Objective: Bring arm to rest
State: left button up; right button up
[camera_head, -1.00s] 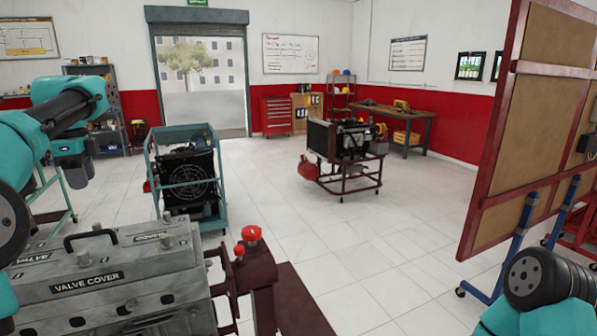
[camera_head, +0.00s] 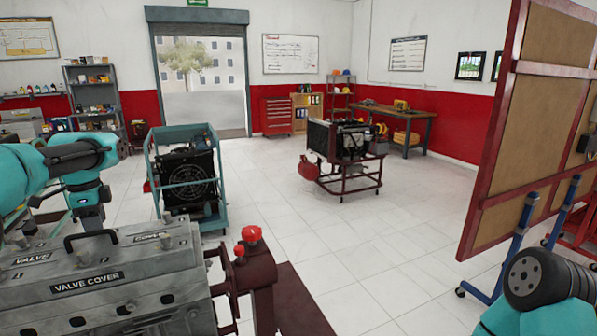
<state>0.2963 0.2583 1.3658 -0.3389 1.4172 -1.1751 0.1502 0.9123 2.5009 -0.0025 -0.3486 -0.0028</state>
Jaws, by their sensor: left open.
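My left arm (camera_head: 70,160), teal and dark grey, comes in from the left above the grey engine block with the valve cover (camera_head: 100,268). Its wrist hangs down behind the far edge of the valve cover. My left gripper (camera_head: 91,216) is at the lower end, small and partly hidden by the cover; it is open, with nothing seen in it. Of my right arm, only a teal and black joint (camera_head: 545,282) shows at the bottom right; its gripper is out of view.
A dark red stand (camera_head: 262,280) with red knobs stands beside the engine. Behind are an engine in a teal frame (camera_head: 154,170) and another on a red cart (camera_head: 345,184). A large brown board (camera_head: 525,120) stands at right. The white floor between is clear.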

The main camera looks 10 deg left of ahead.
pick_arm(q)
jog(key=shift+n, duration=2.4)
